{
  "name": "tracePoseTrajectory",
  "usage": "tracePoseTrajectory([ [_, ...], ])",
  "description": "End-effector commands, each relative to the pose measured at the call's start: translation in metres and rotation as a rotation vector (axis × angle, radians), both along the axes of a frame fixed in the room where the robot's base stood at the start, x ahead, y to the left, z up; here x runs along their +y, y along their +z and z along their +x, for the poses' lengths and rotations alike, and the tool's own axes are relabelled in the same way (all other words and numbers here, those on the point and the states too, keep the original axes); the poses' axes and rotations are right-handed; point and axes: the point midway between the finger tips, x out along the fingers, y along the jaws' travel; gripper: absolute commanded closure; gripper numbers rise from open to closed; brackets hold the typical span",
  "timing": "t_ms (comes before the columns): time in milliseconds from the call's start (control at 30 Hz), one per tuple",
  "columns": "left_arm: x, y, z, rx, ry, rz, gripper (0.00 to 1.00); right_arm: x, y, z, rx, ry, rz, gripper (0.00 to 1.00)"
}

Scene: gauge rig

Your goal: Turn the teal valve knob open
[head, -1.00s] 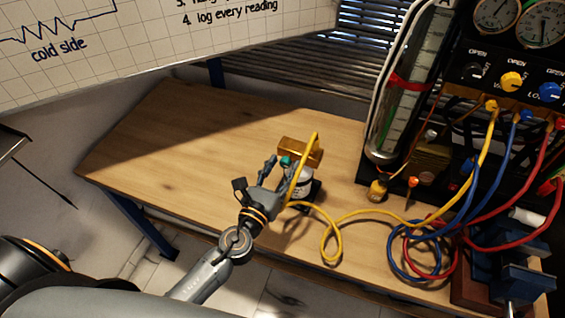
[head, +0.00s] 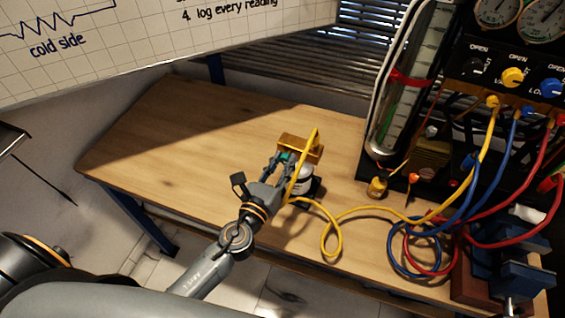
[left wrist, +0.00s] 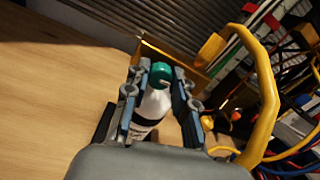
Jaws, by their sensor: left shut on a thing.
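The teal valve knob (left wrist: 161,74) shows between the two fingers of my left gripper in the left wrist view. In the head view only a small bit of teal (head: 286,157) shows at the fingertips. My left gripper (head: 282,160) is shut on the knob, one finger on each side. Below the knob is a white and black body (left wrist: 153,108), which also shows in the head view (head: 304,184). A brass block (head: 300,146) sits just behind the knob. My right gripper is not in view.
A yellow hose (head: 332,232) arches close beside my left gripper and runs to the gauge panel (head: 485,65). Blue and red hoses (head: 405,265) coil at the right, near a blue vise (head: 505,260). The wooden table (head: 190,140) is clear at the left.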

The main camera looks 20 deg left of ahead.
Motion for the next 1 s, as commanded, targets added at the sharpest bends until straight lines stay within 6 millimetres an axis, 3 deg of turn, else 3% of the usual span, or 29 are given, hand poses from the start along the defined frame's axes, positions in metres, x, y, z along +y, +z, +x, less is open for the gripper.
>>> tracePoseTrajectory([
  [1000,0.001,-0.001,0.000,0.106,0.002,-0.907,1.00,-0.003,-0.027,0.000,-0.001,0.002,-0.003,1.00],
])
